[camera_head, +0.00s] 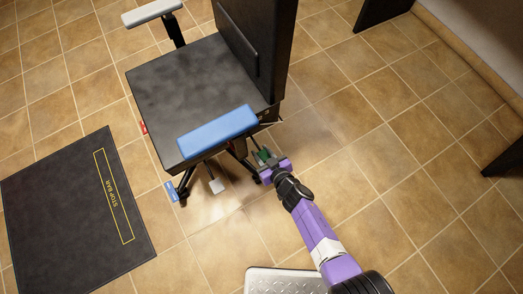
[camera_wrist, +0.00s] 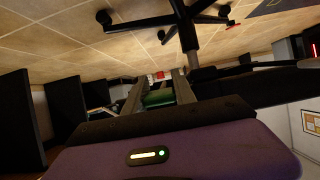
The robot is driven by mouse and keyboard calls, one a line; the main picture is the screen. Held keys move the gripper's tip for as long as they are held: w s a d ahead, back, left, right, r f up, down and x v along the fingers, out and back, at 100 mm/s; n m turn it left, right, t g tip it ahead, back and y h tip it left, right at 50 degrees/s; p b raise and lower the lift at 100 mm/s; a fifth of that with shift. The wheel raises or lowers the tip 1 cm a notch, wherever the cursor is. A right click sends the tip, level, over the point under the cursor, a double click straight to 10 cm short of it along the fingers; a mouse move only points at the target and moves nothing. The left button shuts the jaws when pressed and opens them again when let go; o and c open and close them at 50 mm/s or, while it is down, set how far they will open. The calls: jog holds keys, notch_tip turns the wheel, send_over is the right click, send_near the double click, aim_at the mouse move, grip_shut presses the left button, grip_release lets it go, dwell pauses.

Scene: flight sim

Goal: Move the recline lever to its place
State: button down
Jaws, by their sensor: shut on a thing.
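The chair has a dark seat (camera_head: 195,90), a tall dark backrest (camera_head: 260,50), a blue armrest (camera_head: 217,131) and a white armrest (camera_head: 152,12). My gripper (camera_head: 264,158) is at the near right side of the chair, low beside the seat's rear corner. It is shut on a green piece, which appears to be the recline lever (camera_wrist: 158,97); the green shows between the fingers in the wrist view. The lever's far end is hard to make out. A small red and white spot (camera_wrist: 158,76) shows beyond the fingertips (camera_wrist: 158,88).
A white paddle (camera_head: 217,186) and a blue tag (camera_head: 171,192) are under the seat's near edge; a red tag (camera_head: 144,127) is on its left side. A dark stop-bar mat (camera_head: 60,200) lies left. The tiled floor (camera_head: 380,150) on the right is clear.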

jog(key=shift+w+r+p, duration=0.15)
jog(key=shift+r+p, duration=0.65)
jog(key=shift+r, duration=0.1)
jog(key=shift+w+a+r+p, duration=0.15)
jog(key=shift+r+p, duration=0.2)
jog(key=shift+r, duration=0.05)
jog(key=shift+w+r, duration=0.1)
jog(key=c, duration=1)
grip_release()
jog(key=shift+f, duration=0.2)
jog(key=shift+s, duration=0.25)
jog(key=p+v, duration=0.6)
jog(key=v, duration=0.1)
jog(key=shift+s+d, duration=0.2)
